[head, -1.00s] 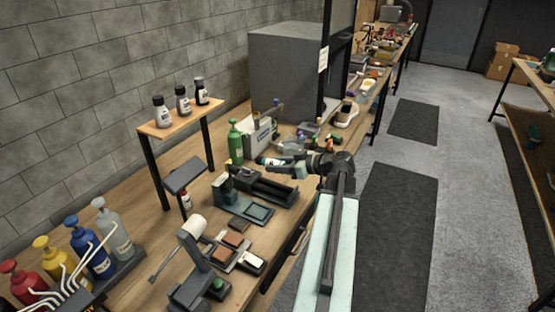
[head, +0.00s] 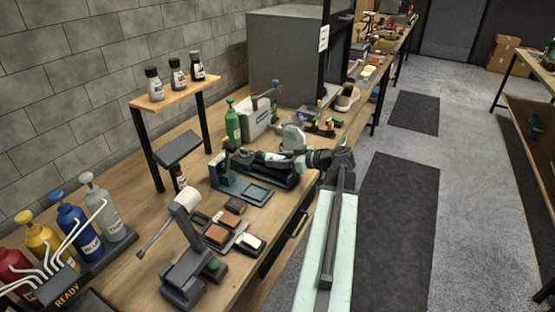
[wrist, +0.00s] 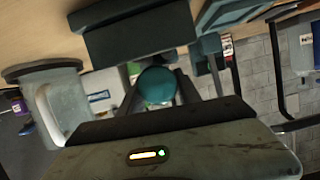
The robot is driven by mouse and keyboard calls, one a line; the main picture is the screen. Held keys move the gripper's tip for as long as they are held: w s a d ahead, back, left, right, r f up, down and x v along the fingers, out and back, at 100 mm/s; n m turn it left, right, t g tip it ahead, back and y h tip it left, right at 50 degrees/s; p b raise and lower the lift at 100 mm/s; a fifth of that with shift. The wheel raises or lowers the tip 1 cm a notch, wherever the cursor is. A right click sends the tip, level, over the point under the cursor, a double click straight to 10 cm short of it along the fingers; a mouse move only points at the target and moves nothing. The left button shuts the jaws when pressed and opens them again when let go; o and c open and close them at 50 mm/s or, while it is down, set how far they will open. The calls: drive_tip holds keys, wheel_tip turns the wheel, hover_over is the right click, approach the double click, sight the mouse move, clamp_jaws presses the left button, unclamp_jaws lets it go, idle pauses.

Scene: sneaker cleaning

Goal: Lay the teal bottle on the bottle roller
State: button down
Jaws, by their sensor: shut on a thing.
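The teal bottle (head: 273,157) is held lying roughly flat over the bottle roller (head: 283,181), a long dark device on the bench. I cannot tell whether the bottle touches the rollers or hangs just above them. My gripper (head: 287,160) is shut on the bottle, reaching in from the right. In the wrist view the bottle's round teal end (wrist: 157,86) shows between the fingers, and the rest of it is hidden behind that end. A dark block (wrist: 140,45) lies just beyond it there.
A green pump bottle (head: 233,124) and a pale bin (head: 257,122) stand behind the roller. A dark teal stand with a flat tray (head: 257,194) is at the near left. Brown blocks (head: 216,234) and a lamp-like tool (head: 186,203) are closer.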

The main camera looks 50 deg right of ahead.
drive_tip(key=shift+f, duration=0.6)
drive_tip(key=c, duration=0.8)
unclamp_jaws()
drive_tip(key=shift+r, duration=0.1)
drive_tip(key=shift+o, duration=0.2)
drive_tip(key=shift+s, duration=0.1)
drive_tip(key=p+v, duration=0.2)
drive_tip(key=v, duration=0.5)
drive_tip(key=shift+r, duration=0.1)
drive_tip(key=shift+s+d, duration=0.15)
drive_tip(key=shift+s, duration=0.2)
